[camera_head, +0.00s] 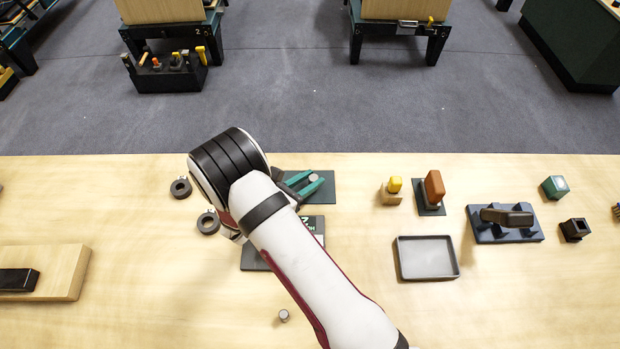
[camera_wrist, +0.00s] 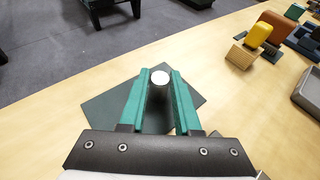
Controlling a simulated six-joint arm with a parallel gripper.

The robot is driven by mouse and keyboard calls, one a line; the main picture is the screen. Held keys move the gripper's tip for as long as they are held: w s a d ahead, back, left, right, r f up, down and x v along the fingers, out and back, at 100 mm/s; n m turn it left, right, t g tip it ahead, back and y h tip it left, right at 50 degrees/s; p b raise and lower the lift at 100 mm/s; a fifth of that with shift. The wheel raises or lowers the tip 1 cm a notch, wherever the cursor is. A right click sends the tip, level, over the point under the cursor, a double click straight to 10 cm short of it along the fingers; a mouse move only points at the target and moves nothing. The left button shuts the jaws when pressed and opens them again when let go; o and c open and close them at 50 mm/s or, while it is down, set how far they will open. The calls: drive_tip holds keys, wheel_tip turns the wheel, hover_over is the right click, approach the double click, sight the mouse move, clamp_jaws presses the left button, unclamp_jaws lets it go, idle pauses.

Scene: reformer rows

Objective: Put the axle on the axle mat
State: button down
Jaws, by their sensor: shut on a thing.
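The axle, a short grey cylinder with a pale round top, stands upright between the green fingers of my gripper (camera_wrist: 160,82) in the wrist view (camera_wrist: 160,77). My gripper (camera_head: 307,183) is shut on it. A plain dark green mat (camera_head: 326,197) lies on the table beneath; it also shows in the wrist view (camera_wrist: 106,103). The axle is over this mat in both views. I cannot tell whether its lower end touches the mat. Another dark mat with white lettering (camera_head: 313,226) lies nearer, partly hidden by my arm.
Two dark rings (camera_head: 181,188) lie left of my gripper. A small grey cylinder (camera_head: 284,315) stands near the front. A grey tray (camera_head: 427,277), a yellow-topped block (camera_head: 392,197) and a blue stand (camera_head: 490,238) are at right. A wooden board (camera_head: 67,272) lies at left.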

drive_tip(key=c, duration=0.6)
unclamp_jaws()
drive_tip(key=shift+f, duration=0.1)
